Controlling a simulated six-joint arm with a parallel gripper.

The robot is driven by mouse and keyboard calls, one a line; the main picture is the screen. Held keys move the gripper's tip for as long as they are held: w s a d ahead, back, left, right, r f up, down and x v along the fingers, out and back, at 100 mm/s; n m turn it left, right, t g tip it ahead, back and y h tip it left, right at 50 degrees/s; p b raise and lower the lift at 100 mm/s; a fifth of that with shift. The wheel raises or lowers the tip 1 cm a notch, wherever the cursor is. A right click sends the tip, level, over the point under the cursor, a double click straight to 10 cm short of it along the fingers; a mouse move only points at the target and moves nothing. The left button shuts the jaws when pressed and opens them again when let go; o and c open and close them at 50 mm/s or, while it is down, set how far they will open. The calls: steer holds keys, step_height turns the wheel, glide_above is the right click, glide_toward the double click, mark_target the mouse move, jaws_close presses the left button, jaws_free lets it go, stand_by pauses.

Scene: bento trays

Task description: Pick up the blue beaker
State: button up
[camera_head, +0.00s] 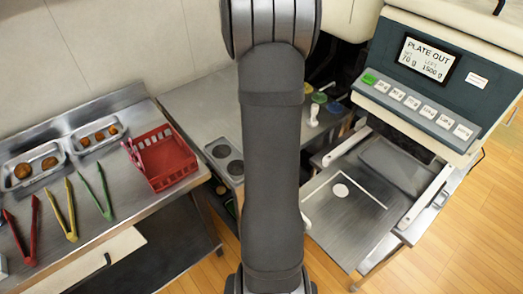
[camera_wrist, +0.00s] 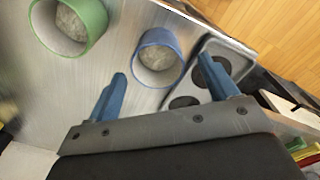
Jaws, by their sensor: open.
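The blue beaker (camera_wrist: 140,63) stands on the metal counter in the wrist view, open at the top with pale contents inside. My gripper (camera_wrist: 162,68) is open and empty, with one blue finger on each side of the beaker in the picture. The beaker appears beyond the fingertips, and I cannot tell how far below them it is. In the head view my arm covers the middle, and neither the gripper nor the blue beaker can be made out for sure.
A green beaker (camera_wrist: 98,22) stands left of the blue one. A grey tray with round wells (camera_wrist: 235,53) lies close on its right; it also shows in the head view (camera_head: 213,172). A red basket (camera_head: 168,163), tongs and food trays are at left, a scale machine (camera_head: 425,110) at right.

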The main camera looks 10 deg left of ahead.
steer(key=f, duration=0.4)
steer(key=shift+w+d+f, duration=0.1)
steer(key=shift+w+d, duration=0.05)
steer(key=shift+d, duration=0.05)
steer(key=c, duration=1.1)
